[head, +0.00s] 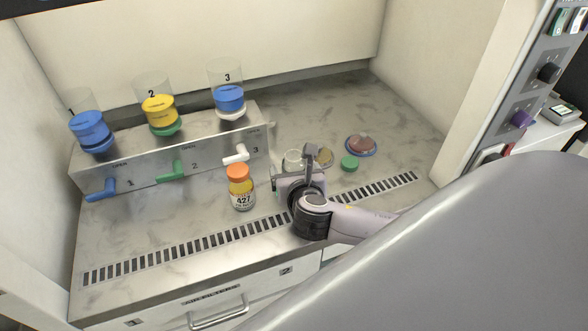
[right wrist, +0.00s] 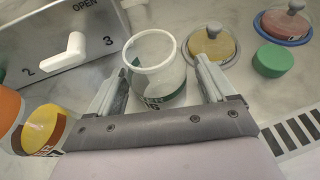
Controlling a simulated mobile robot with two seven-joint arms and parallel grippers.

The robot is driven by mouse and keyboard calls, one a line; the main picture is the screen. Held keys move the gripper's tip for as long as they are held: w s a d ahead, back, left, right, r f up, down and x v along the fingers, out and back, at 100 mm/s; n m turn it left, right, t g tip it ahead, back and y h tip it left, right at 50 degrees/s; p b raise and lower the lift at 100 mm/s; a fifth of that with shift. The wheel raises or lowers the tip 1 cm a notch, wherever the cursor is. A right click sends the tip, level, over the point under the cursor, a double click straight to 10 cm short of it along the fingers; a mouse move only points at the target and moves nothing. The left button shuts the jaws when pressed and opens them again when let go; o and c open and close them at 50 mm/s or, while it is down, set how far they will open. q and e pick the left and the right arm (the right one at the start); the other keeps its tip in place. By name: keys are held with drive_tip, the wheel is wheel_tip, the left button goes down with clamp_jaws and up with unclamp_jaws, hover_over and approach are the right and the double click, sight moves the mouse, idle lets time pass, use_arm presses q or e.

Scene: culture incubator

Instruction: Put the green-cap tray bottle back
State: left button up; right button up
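A clear, open-mouthed bottle (right wrist: 155,65) with a dark green label stands upright on the bench in the right wrist view; its rim (head: 293,158) shows just behind my right gripper in the head view. A loose green cap (head: 349,163) lies on the bench to its right, and it also shows in the right wrist view (right wrist: 272,60). My right gripper (right wrist: 165,85) is open, with one finger on each side of the clear bottle and small gaps visible. In the head view the gripper (head: 300,172) partly hides the bottle. My left gripper is not in view.
An orange-capped bottle marked 427 (head: 241,190) stands close left of my right gripper. Behind are a metal valve stand (head: 215,150) with several coloured levers and filter cups. Yellow (head: 325,156) and red (head: 361,146) dishes lie right. A slotted vent (head: 190,247) runs along the front.

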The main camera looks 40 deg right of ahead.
drive_tip(key=shift+r, duration=0.2)
drive_tip(key=v, duration=1.2)
drive_tip(key=shift+f, duration=0.1)
